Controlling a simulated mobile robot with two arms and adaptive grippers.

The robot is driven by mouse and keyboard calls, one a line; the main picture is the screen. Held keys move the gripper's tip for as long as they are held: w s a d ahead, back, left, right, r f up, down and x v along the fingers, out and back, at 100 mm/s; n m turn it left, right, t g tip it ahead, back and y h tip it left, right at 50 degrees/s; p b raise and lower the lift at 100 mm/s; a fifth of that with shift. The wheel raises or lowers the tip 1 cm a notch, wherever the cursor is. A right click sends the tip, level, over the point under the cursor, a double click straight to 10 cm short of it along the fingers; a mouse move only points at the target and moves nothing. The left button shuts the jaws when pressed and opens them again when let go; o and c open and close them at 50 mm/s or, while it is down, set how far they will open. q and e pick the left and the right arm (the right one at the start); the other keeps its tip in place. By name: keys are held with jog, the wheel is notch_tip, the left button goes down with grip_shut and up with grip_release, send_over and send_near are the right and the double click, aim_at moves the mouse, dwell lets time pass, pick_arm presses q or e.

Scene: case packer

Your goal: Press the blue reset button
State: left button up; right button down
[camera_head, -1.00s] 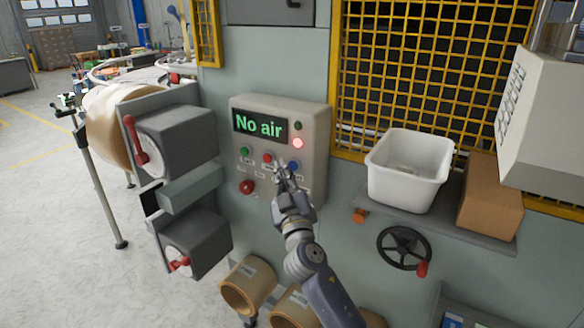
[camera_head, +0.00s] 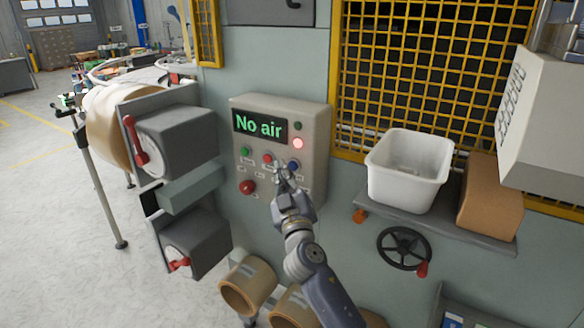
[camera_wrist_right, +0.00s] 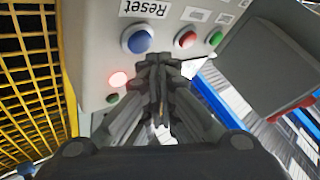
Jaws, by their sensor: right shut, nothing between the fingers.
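The blue reset button (camera_head: 293,166) sits at the right end of the button row on the grey control box. In the right wrist view the blue button (camera_wrist_right: 137,40) shows whole, beside the printed word "Reset". My right gripper (camera_head: 281,170) is shut and empty, with its fingertips in front of the panel just left of and slightly below the blue button. In the wrist view the shut fingertips (camera_wrist_right: 158,62) appear close to the button; I cannot tell whether they touch anything. My left gripper is not in view.
The control box (camera_head: 318,140) has a display (camera_head: 260,126) reading "No air", a lit red lamp (camera_head: 298,143), a green button (camera_head: 245,151), a small red button (camera_head: 267,158) and a larger red knob (camera_head: 248,187). A white bin (camera_head: 408,195) stands on a shelf to the right.

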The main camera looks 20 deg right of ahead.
jog(key=shift+w+d, duration=0.1)
jog(key=shift+w+d, duration=0.15)
jog(key=shift+d, duration=0.1)
jog(key=shift+w+d+b, duration=0.3)
jog(key=shift+d+b, duration=0.05)
dwell(0.9)
jog(key=shift+s+a, duration=0.55)
jog(key=shift+a, duration=0.15)
jog(key=shift+a, duration=0.1)
jog(key=shift+s+a+b, duration=0.45)
jog(key=shift+s+a, duration=1.1)
jog(key=shift+a, duration=0.3)
jog(key=shift+f, duration=0.1)
